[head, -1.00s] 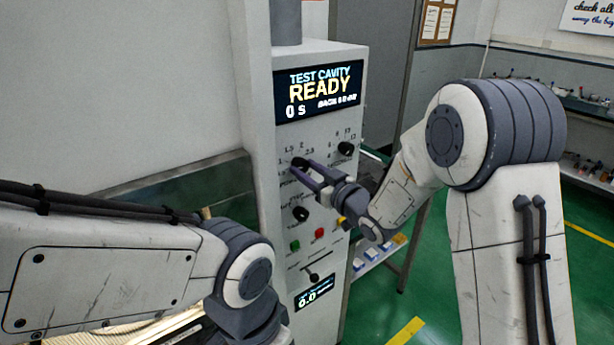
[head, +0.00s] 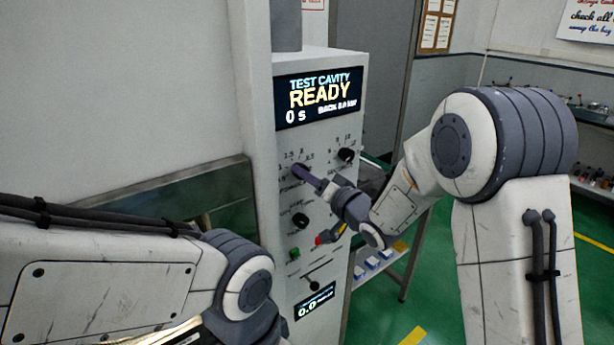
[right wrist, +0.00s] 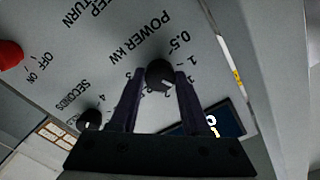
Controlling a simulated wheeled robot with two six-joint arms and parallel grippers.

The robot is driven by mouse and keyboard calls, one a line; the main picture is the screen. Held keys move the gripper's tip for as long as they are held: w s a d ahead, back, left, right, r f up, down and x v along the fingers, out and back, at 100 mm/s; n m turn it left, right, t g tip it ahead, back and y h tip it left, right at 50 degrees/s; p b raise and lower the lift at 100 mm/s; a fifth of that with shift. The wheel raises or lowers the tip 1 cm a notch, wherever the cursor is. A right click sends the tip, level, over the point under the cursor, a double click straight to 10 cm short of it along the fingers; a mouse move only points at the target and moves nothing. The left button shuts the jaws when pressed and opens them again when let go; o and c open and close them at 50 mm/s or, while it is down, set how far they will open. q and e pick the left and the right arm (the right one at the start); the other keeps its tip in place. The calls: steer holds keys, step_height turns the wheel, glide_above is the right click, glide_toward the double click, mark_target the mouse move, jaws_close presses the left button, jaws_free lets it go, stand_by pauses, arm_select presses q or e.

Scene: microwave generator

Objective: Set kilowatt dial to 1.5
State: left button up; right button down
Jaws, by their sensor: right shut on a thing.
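The kilowatt dial (right wrist: 159,74) is a black round knob under the "POWER kW" label in the right wrist view. In the head view my right gripper (head: 303,172) covers most of it. The two dark fingers of my right gripper (right wrist: 158,82) are shut on the dial, one on each side. A white pointer mark shows on the dial's display side, but I cannot tell exactly which number it meets. The numbers around it are partly hidden by the fingers. My left arm shows at the lower left of the head view; its gripper is out of frame.
The control panel (head: 268,190) also carries a knob at upper right (head: 346,155), a lower knob (head: 300,220), a green button (head: 294,253) and a red button (head: 318,240) close under my right wrist. The display (head: 318,98) reads READY and 0 s.

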steer(key=shift+m, duration=0.3)
stand_by(0.4)
steer(key=shift+c, duration=1.8)
jaws_free()
steer(key=shift+d, duration=0.1)
steer(key=b+v, duration=0.3)
steer(key=v, duration=0.7)
steer(key=shift+s, duration=0.15)
steer(key=shift+d, duration=0.1)
